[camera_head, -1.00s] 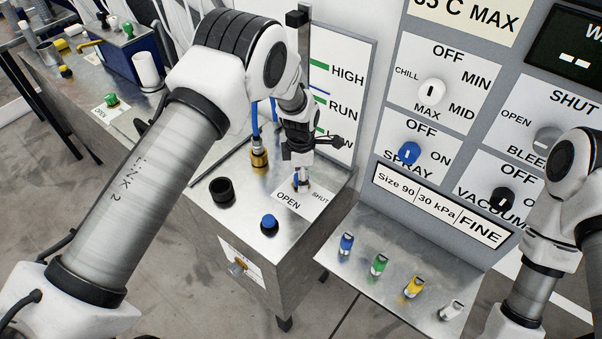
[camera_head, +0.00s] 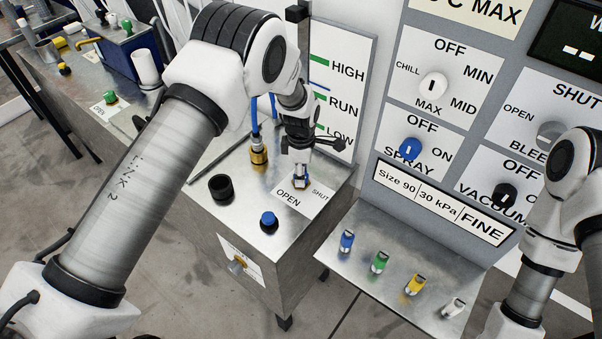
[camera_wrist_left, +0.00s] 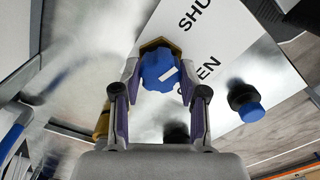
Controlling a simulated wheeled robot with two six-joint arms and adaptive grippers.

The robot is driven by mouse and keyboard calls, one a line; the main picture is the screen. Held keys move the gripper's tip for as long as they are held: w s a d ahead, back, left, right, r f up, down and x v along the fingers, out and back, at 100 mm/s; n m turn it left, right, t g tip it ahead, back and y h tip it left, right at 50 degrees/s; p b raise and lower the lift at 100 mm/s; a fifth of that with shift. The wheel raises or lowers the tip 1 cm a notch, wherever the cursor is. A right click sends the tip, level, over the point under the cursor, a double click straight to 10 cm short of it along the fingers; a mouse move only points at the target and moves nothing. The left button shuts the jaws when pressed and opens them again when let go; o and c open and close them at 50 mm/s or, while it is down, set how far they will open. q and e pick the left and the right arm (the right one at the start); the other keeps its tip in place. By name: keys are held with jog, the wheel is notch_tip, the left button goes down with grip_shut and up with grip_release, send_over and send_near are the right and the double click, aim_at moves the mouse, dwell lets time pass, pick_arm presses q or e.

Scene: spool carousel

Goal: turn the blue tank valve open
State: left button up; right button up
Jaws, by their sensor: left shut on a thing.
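In the head view the knob is mostly hidden under my left gripper (camera_head: 301,183), which reaches straight down to the tank top (camera_head: 240,210). In the left wrist view, my left gripper (camera_wrist_left: 158,78) has one finger on each side of the knob and is shut on it. My right arm shows at the right edge; its gripper is out of view.
A blue-capped black knob (camera_head: 269,222), a black cup (camera_head: 221,187) and a brass fitting with blue hose (camera_head: 259,152) stand close by on the tank top. The control panel (camera_head: 375,150) rises at the right, above a shelf (camera_head: 400,255) with several coloured pieces.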

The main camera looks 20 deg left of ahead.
pick_arm(q)
jog(key=m, duration=0.3)
jog(key=shift+f+m+b, duration=0.1)
jog(key=shift+m+b, duration=0.3)
jog(key=m, duration=0.3)
jog(key=shift+m, duration=0.3)
jog(key=m, duration=0.3)
jog(key=shift+m+b, duration=0.3)
jog(key=shift+m, duration=2.2)
jog(key=o, duration=1.1)
jog(key=shift+o, duration=0.2)
notch_tip(320, 180, up, 12)
